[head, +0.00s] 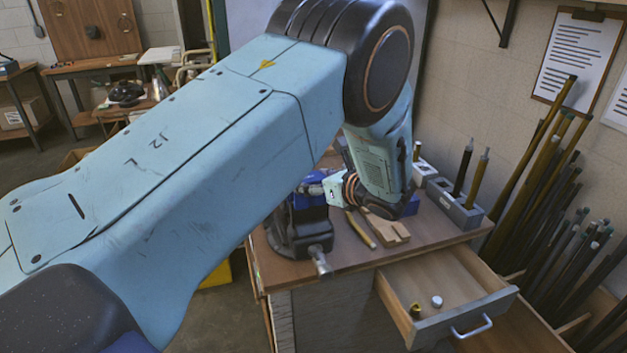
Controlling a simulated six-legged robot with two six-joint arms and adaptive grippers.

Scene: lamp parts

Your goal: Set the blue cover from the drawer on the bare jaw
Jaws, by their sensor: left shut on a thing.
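The vise (298,228), dark with blue parts, stands at the left front corner of the bench. My left arm reaches across the view, and its wrist hangs over the bench just right of the vise. My left gripper (322,190) points left at the top of the vise, shut on a small blue piece, which looks like the blue cover (313,189). The fingers are small and partly hidden, so I cannot tell whether the cover touches the jaw. The drawer (411,326) is pulled open and shows no blue cover. My right gripper is not in view.
A white cap (437,301) and a small brass-coloured cylinder (415,311) are in the drawer. A notched wooden block (386,233) lies right of the vise. A grey holder (455,208) with upright tools stands further right. Rods lean against the wall at right.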

